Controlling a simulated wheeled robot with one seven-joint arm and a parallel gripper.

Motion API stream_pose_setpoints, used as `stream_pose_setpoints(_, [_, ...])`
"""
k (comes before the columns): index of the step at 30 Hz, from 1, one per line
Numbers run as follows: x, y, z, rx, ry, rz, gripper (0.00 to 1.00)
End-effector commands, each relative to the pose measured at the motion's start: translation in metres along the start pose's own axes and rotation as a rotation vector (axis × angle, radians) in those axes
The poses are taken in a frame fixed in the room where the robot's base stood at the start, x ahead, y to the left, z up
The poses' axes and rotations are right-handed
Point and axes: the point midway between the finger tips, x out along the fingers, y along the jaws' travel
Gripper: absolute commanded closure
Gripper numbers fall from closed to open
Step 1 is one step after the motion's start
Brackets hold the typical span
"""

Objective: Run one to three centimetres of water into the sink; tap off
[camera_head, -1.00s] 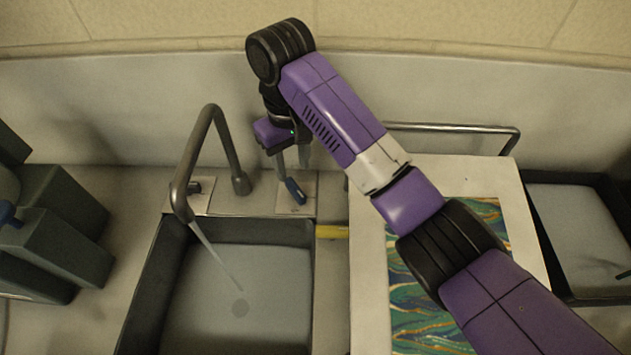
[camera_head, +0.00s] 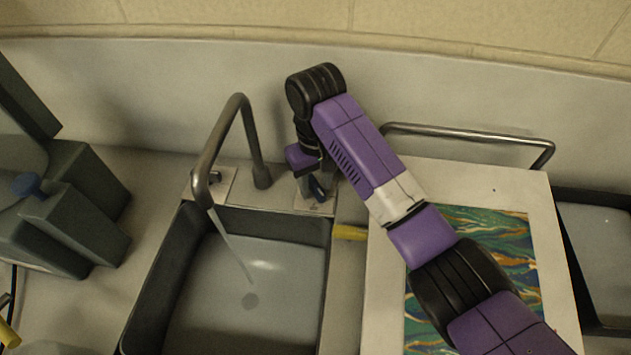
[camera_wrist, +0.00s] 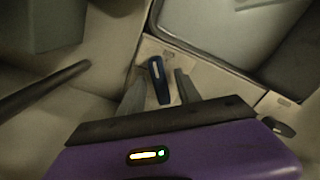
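The sink (camera_head: 325,275) is a dark-walled basin with a pale grey floor and a dark round drain. The curved metal tap spout (camera_head: 215,135) stands over its back left, and a thin water stream (camera_head: 232,248) runs from it into the basin. The floor has a glossy highlight; I cannot tell the water depth. The blue tap lever (camera_head: 317,188) is on a plate behind the sink's right corner. My gripper (camera_head: 310,183) is over that plate. In the wrist view the blue lever (camera_wrist: 158,78) lies between my two spread fingers (camera_wrist: 162,88), with gaps on both sides.
A white board with a marbled sheet (camera_head: 470,235) lies right of the sink, under my arm. A metal rail (camera_head: 470,132) runs behind it. A dark tray (camera_head: 605,240) is at the far right. Dark grey containers (camera_head: 75,220) stand left. A yellow item (camera_head: 349,232) lies beside the sink.

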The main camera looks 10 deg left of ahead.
Motion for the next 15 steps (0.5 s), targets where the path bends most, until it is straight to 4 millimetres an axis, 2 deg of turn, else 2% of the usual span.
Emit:
stream_pose_setpoints(2, [-0.0001, 0.0, 0.0, 0.0, 0.0, 0.0, 0.6])
stream_pose_setpoints(8, [-0.0003, 0.0, -0.0001, 0.0, 0.0, 0.0, 0.99])
stream_pose_setpoints(15, [-0.0007, 0.0, -0.0002, -0.003, 0.0, 0.0, 1.0])
